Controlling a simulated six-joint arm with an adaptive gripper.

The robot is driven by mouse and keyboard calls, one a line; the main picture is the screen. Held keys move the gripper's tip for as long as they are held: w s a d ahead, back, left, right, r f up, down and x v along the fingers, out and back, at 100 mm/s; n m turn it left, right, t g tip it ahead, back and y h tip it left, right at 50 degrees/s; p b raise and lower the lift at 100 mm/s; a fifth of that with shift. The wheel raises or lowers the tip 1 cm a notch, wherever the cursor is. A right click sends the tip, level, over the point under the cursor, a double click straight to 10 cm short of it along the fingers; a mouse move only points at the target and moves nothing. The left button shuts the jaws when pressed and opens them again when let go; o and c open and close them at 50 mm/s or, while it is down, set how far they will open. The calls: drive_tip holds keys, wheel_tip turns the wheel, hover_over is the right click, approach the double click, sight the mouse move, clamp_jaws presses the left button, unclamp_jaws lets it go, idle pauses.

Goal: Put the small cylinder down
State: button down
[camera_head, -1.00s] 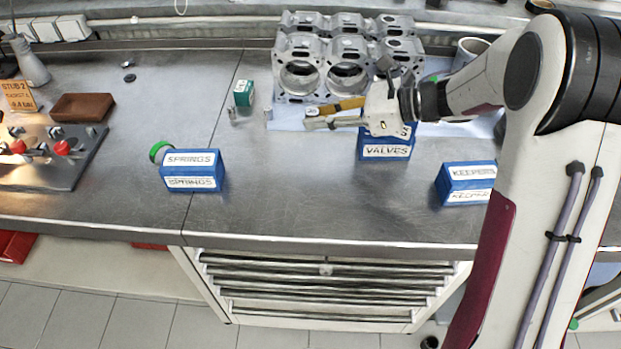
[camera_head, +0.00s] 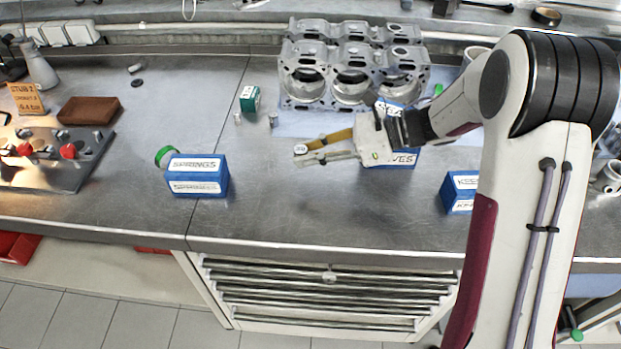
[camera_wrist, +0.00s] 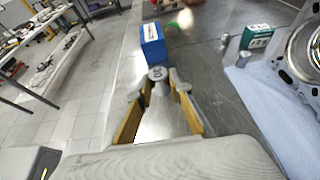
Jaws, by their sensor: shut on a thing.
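My gripper (camera_head: 304,155) is shut on a small cylinder (camera_head: 300,149) with a pale, marked round top. The cylinder appears upright between the fingertips, and it also shows in the wrist view (camera_wrist: 157,73). The gripper is over bare steel bench, left of the blue VALVES box (camera_head: 408,158) and in front of the engine block. I cannot tell whether the cylinder's base touches the bench. Two similar small metal cylinders, one left (camera_head: 237,118) and one right (camera_head: 273,119), stand by a green box (camera_head: 250,98).
A blue SPRINGS box (camera_head: 196,177) stands to the left, with a green ring (camera_head: 165,156) behind it. A blue KEEPERS box (camera_head: 457,193) is partly hidden by my arm. The engine block (camera_head: 350,75) sits behind on a blue cloth (camera_head: 300,122). Bench between SPRINGS and VALVES is clear.

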hover_over(309, 187)
drive_tip(key=shift+f, duration=2.1)
drive_tip(key=shift+f, duration=1.9)
drive_tip(key=shift+f, duration=0.15)
drive_tip(key=c, duration=1.8)
unclamp_jaws()
